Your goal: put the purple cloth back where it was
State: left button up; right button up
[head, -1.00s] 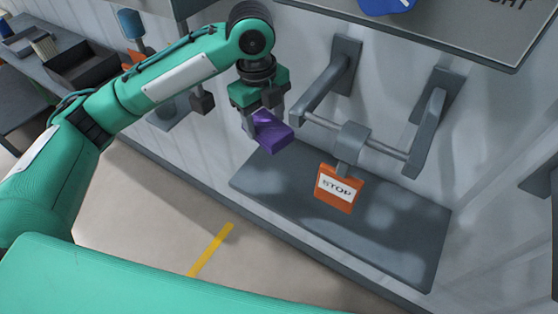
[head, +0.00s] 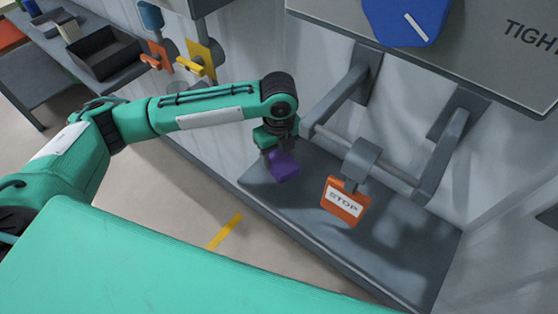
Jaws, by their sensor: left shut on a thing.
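My right gripper is not in view.
A panel with a blue knob (head: 405,20) is above. Orange (head: 157,56) and yellow (head: 200,58) levers and a dark tray (head: 103,54) are at upper left.

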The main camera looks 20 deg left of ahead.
aim_at(279, 157)
pick_arm(q)
jog(key=shift+f, duration=0.65)
notch_tip(279, 157, down, 2)
jog(key=shift+f+p, duration=0.25)
jog(key=shift+p, duration=0.1)
jog(key=shift+f, duration=0.4)
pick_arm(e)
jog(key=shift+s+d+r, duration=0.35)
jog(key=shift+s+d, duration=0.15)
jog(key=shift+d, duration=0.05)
pick_arm(q)
jog(key=o, duration=0.9)
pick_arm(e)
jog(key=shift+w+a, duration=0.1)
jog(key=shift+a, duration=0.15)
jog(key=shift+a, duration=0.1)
